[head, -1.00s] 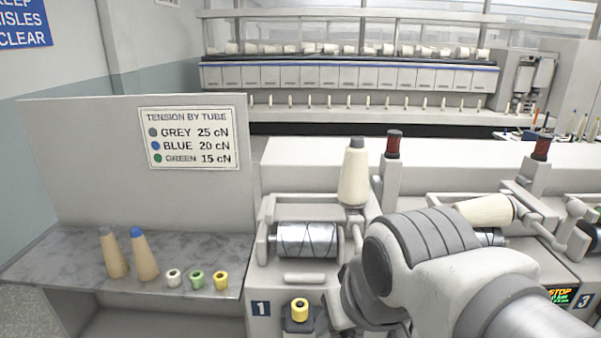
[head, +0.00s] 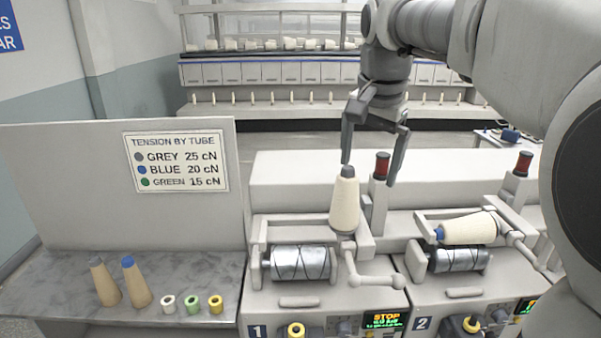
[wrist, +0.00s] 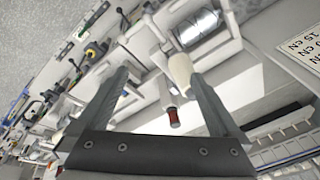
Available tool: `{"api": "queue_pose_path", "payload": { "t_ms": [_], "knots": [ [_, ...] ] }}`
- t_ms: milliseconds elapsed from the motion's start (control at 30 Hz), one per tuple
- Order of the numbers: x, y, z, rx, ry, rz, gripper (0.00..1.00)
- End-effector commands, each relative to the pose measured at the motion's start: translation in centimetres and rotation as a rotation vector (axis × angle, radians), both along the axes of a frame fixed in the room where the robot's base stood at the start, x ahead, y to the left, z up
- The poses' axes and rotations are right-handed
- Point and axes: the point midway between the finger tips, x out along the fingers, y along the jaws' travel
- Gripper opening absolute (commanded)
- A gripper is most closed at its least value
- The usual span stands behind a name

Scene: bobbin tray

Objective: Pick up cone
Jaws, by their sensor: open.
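A cream yarn cone with a grey tip (head: 345,203) stands upright at station 1, above and right of its metal drum. My gripper (head: 368,172) is open and points down over it. In the head view its left finger is at the cone's tip and its right finger is off to the right; I cannot tell whether it touches. In the wrist view the cone (wrist: 180,69) shows close to the right finger, and the space between the fingers is empty. A second cream cone with a blue tip (head: 467,228) lies tilted at station 2.
A dark red spool (head: 381,166) stands on a post just right of the cone, near my right finger. Bare brown cones (head: 137,281) and small spools (head: 192,305) stand on the left shelf (head: 60,290). A tension sign (head: 177,162) hangs above.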

Motion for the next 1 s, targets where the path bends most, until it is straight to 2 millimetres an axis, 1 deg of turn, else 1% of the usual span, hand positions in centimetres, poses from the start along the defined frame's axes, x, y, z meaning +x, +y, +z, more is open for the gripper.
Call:
{"api": "queue_pose_path", "payload": {
  "t_ms": [33,100,300,433,600,700,800,1000],
  "knots": [
    [1.6,0.0,1.0,0.010,0.015,-0.040,1.00],
    [3.4,0.0,1.8,0.025,0.033,-0.103,1.00],
    [8.3,0.0,3.1,0.062,0.087,-0.283,1.00],
    [11.1,-0.1,3.3,0.082,0.122,-0.403,1.00],
    [14.2,-0.2,2.9,0.103,0.166,-0.562,1.00],
    [15.6,-0.4,2.3,0.112,0.189,-0.650,1.00],
    [16.6,-0.5,1.8,0.117,0.208,-0.725,1.00],
    [17.5,-0.7,0.9,0.123,0.226,-0.814,1.00]
  ]
}}
